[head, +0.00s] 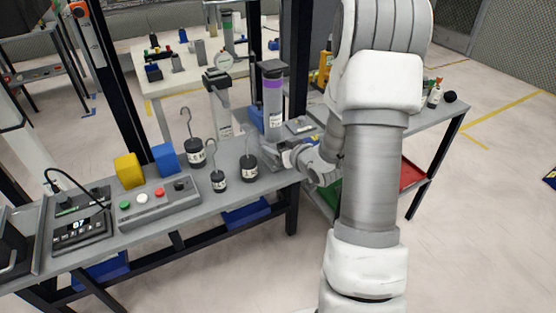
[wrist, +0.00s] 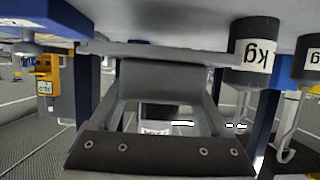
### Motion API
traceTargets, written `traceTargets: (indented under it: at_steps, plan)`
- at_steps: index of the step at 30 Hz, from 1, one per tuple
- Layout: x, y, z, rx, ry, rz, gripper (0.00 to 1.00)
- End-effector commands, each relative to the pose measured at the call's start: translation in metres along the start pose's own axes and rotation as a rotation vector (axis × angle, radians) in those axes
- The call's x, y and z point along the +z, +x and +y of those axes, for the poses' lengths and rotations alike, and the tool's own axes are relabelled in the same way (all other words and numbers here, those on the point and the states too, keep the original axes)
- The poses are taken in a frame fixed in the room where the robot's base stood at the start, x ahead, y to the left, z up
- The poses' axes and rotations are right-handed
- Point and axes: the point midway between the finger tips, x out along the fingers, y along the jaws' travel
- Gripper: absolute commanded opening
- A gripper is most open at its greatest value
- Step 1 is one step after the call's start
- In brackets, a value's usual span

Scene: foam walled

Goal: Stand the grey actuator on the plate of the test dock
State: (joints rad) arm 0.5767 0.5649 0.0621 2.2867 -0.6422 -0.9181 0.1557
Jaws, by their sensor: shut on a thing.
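My gripper (head: 284,154) is low over the bench, beside the hooked weights and in front of a tall cylinder. In the wrist view, which is upside down, my gripper (wrist: 160,100) is shut on a dark grey body (wrist: 160,75), apparently the grey actuator. Only a short part of it shows between the fingers, close to the bench top. The tall grey cylinder with a purple band and black cap (head: 272,92) stands upright just behind my gripper. I cannot tell whether it is the held thing. The test dock and its plate cannot be made out for certain.
Black hooked weights (head: 249,167) stand left of my gripper; one also shows in the wrist view (wrist: 253,50). A clear column with a gauge (head: 218,100) stands behind. A button box (head: 158,202), yellow block (head: 129,171) and blue block (head: 166,158) occupy the left bench.

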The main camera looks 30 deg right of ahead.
Motion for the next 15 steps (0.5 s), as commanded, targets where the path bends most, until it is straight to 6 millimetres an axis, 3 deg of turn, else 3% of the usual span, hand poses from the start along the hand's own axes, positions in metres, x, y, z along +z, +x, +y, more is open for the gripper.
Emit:
traceTargets:
  at_steps: [5, 11, 15]
  plan:
    - [0.008, 0.005, -0.002, 0.001, -0.001, 0.003, 0.0]
    - [0.034, 0.016, -0.002, 0.001, 0.0, 0.002, 0.0]
    - [0.036, 0.017, -0.002, 0.001, -0.002, 0.006, 0.0]
